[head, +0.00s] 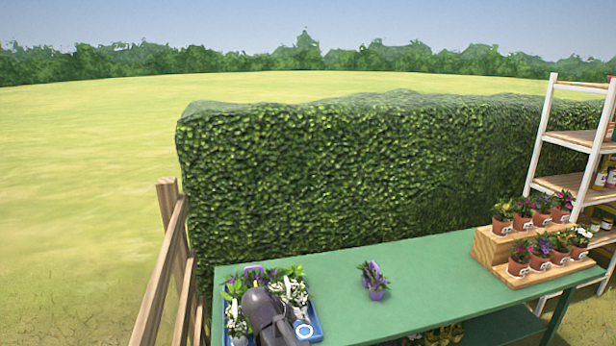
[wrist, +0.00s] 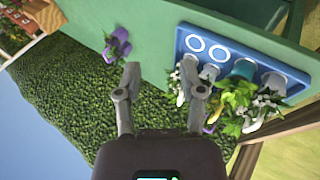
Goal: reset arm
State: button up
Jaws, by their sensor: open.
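My gripper (wrist: 161,70) is open in the wrist view, its two fingers apart with nothing between them. In the head view my dark grey arm reaches over the blue tray and hides part of it; the fingertips cannot be made out there. The blue tray (wrist: 235,45) holds several flower plants and shows empty ringed places; it also shows in the head view (head: 318,328) at the table's left end. A purple pot with a small plant (head: 376,294) lies or stands on the green table (head: 420,275), apart from the gripper; it also shows in the wrist view (wrist: 123,35).
A wooden stepped stand (head: 490,243) with several terracotta potted flowers is at the table's right end. A white-framed shelf (head: 540,135) stands behind it. A hedge (head: 340,170) runs behind the table, a wooden fence (head: 170,265) at left. The table's middle is mostly clear.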

jog(key=s+d+f+m+g+y+b, duration=0.2)
jog(key=s+d+f, duration=0.3)
jog(key=d, duration=0.5)
jog(key=s+d+f+m+g+y+b, duration=0.1)
jog(key=s+d+f+y+b, duration=0.3)
jog(key=d, duration=0.5)
jog(key=s+f+g, duration=0.1)
jog(key=s, duration=0.1)
jog(key=shift+s+d+f+m+g, duration=0.2)
jog(key=shift+s+d+m+g, duration=0.1)
jog(key=shift+d+m, duration=0.1)
